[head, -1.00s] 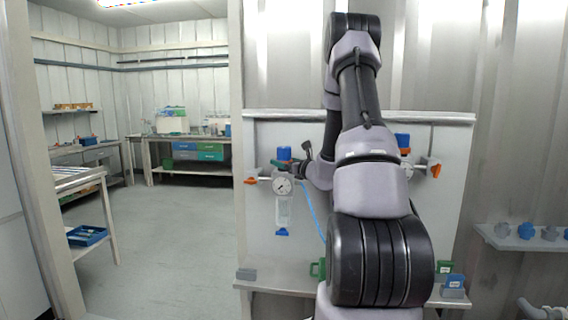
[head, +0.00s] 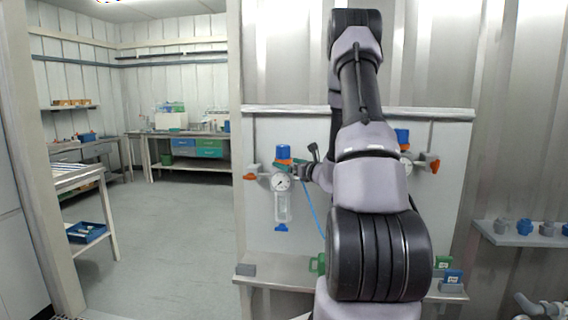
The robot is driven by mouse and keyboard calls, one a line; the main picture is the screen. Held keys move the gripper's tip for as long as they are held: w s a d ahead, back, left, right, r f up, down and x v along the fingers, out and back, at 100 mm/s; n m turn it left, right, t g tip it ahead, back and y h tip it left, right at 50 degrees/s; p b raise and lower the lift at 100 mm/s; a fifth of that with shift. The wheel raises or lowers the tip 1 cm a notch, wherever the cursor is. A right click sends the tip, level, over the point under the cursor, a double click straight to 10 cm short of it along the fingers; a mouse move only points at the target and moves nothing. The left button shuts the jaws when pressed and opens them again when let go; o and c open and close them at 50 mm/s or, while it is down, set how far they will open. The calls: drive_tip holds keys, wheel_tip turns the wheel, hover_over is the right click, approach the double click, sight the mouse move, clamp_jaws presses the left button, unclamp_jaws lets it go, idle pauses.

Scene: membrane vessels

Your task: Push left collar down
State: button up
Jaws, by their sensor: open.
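The left vessel on the white panel has a blue cap (head: 283,151) with an orange collar (head: 284,160) showing just under it. Below are a round gauge (head: 281,183) and a clear bowl (head: 283,207) with a blue bottom. My gripper (head: 294,166) is small in the head view, just right of the collar and at about its height. Its fingertips are close to the collar, but I cannot tell whether they touch it. The jaws are open with nothing seen between them. My arm hides much of the right vessel, whose blue cap (head: 402,136) shows.
The white panel (head: 262,225) stands behind the vessels. A blue hose (head: 314,215) hangs right of the left bowl. A ledge (head: 275,274) runs below, with a green item (head: 318,265) on it. A shelf with fittings (head: 520,240) is at right. The floor at left is clear.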

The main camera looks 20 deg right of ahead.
drive_tip(key=s+d, duration=0.1)
drive_tip(key=s, duration=0.6)
drive_tip(key=shift+d, duration=0.2)
drive_tip(key=shift+s, duration=0.1)
drive_tip(key=s+a+r+n+g+y, duration=0.1)
drive_tip(key=a+r+n+g+y, duration=0.1)
drive_tip(key=a+r+n+y, duration=0.35)
drive_tip(key=s+a+r+n+g+y, duration=0.2)
drive_tip(key=a+n, duration=0.1)
drive_tip(key=a, duration=0.5)
drive_tip(key=s+a+r+n+g+y, duration=0.1)
drive_tip(key=s+a+r+n+g, duration=0.2)
drive_tip(key=s+a+n+g, duration=0.55)
drive_tip(key=s+a+n+g+h, duration=0.1)
drive_tip(key=s+a+n+h, duration=0.3)
drive_tip(key=s+n, duration=0.45)
drive_tip(key=s+d+r+n+t+h, duration=0.3)
drive_tip(key=s+d+r+n+h, duration=0.1)
drive_tip(key=s+d+r+h, duration=0.1)
drive_tip(key=shift+s+d+r+h, duration=0.15)
drive_tip(key=shift+s+d+h, duration=0.2)
drive_tip(key=shift+s, duration=0.1)
